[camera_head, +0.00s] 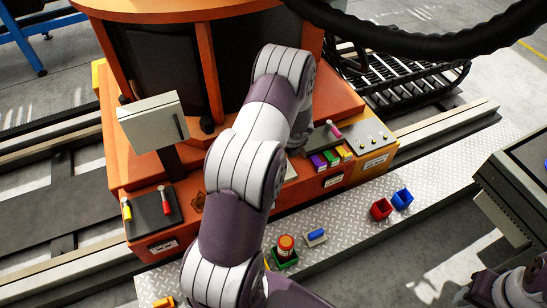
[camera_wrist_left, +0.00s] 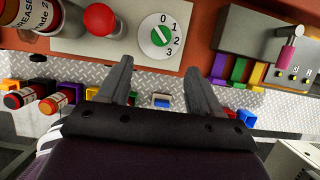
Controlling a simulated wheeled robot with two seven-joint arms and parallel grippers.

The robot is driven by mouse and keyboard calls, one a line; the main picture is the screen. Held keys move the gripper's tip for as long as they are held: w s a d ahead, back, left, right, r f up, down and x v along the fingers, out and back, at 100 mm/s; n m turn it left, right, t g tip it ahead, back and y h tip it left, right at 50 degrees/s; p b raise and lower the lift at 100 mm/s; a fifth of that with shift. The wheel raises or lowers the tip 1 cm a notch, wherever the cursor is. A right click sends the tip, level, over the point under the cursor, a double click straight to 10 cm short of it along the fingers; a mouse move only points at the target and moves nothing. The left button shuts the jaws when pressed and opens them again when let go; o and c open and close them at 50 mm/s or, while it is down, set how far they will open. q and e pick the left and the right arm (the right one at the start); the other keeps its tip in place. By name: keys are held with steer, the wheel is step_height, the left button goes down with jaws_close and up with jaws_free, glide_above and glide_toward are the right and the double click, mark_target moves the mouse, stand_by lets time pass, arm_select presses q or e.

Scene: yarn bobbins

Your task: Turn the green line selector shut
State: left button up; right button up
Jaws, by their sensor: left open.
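The green selector knob (camera_wrist_left: 158,36) sits on a round white dial marked 0, 1, 2 and 3, on a pale panel (camera_wrist_left: 80,42). Its pointer setting is too small to read surely. My left gripper (camera_wrist_left: 157,67) is open in the left wrist view, its two fingers apart, pointing at the panel just below the dial. Nothing is between the fingers, and they do not appear to touch the knob. In the head view my left arm hides the gripper and the dial.
A red push button (camera_wrist_left: 102,19) is left of the dial. A grey box with a pink-topped lever (camera_wrist_left: 290,46) and purple, green and yellow pieces (camera_wrist_left: 238,70) are to the right. Bottles (camera_wrist_left: 57,101) and small bins, including a red one (camera_head: 381,209), stand on the metal ledge (camera_head: 345,235).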

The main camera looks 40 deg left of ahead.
arm_select(q)
steer(key=b+x, duration=0.3)
steer(key=x, duration=0.8)
steer(key=shift+w+a+r, duration=0.1)
steer(key=shift+w+a+f, duration=0.15)
steer(key=shift+f, duration=0.3)
steer(key=c, duration=1.1)
